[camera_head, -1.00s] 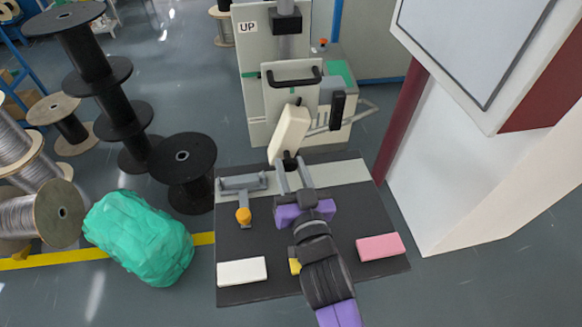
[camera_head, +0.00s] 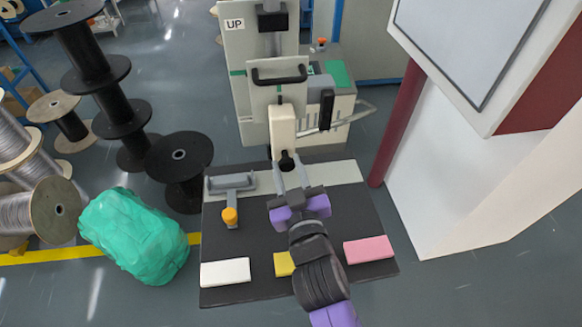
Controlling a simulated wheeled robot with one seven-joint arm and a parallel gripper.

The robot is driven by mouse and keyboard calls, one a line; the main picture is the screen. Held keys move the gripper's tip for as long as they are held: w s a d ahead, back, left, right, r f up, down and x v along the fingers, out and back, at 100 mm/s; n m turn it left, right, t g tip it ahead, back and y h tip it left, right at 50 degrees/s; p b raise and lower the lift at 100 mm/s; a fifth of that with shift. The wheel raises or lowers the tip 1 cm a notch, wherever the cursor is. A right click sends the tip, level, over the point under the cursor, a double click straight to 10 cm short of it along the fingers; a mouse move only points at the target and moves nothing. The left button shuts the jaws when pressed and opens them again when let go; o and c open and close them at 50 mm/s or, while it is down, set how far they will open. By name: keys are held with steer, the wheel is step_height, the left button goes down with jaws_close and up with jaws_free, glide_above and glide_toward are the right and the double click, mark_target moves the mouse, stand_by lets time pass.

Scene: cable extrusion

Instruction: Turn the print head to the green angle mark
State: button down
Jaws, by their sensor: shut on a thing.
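The print head (camera_head: 283,128) is a cream block on the front of the grey-green machine, and it stands close to upright. A dark knob (camera_head: 286,159) is at its lower end. My gripper (camera_head: 288,166) reaches up from below, its two grey fingers shut on this knob. A green strip (camera_head: 237,73) shows at the left of the machine plate and a small green patch (camera_head: 313,68) at its right. I cannot tell which of these, if either, is the green angle mark. The fingertips partly hide the knob.
Black spools (camera_head: 180,165) and a green bundle (camera_head: 135,235) stand left; a white cabinet (camera_head: 440,170) stands right.

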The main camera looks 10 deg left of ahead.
steer(key=c, duration=1)
jaws_free()
steer(key=shift+s, duration=0.1)
steer(key=v, duration=0.7)
steer(key=shift+s+d+b, duration=0.15)
steer(key=shift+s+b, duration=0.15)
steer(key=shift+b, duration=0.05)
